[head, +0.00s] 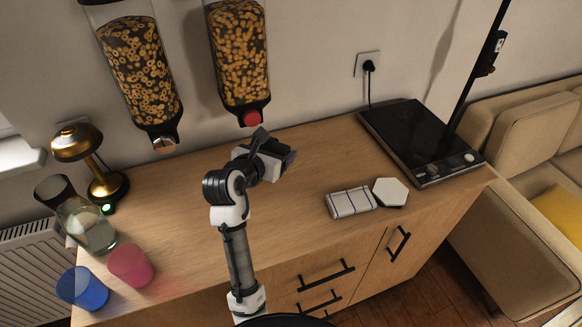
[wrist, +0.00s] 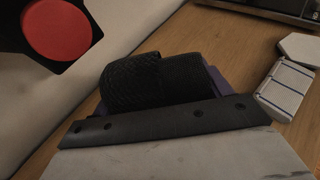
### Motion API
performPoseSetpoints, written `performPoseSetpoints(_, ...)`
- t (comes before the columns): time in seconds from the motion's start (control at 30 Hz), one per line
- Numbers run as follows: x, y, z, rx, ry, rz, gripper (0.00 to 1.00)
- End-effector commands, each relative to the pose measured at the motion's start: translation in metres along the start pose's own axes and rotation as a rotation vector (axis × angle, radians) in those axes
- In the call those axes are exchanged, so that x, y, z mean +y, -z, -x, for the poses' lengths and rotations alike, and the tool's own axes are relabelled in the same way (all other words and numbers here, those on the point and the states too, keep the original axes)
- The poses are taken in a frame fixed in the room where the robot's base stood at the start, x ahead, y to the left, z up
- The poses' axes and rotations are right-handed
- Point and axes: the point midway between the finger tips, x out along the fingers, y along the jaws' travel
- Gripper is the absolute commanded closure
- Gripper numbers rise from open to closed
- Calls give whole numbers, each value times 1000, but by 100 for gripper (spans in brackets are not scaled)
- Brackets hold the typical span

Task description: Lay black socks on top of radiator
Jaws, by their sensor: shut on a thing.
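My gripper (head: 276,158) is above the wooden counter, below and right of the red-knobbed cereal dispenser. It is shut on the black socks (wrist: 150,82), a dark rolled textile bundle beyond the dark finger edge in the wrist view. In the head view the socks are hard to tell from the dark gripper. The radiator (head: 32,262) is white and ribbed, at the far left below the counter's end. Only part of it shows, and its top is partly hidden by things on the counter.
A brass lamp (head: 100,165), a glass carafe (head: 88,225), a blue cup (head: 82,288) and a pink cup (head: 131,265) stand at the counter's left end. A striped folded cloth (head: 350,202), a white hexagon (head: 390,192) and a black cooktop (head: 418,140) lie right. Two dispensers hang above.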

Motion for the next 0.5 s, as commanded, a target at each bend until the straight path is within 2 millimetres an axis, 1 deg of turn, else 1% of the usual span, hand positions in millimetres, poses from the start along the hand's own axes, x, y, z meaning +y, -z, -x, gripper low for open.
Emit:
performPoseSetpoints(0.3,-1,49,-20,4,2,6,49)
performPoseSetpoints(0.43,0,59,-24,3,2,3,49)
performPoseSetpoints(0.5,0,68,-27,4,2,6,49)
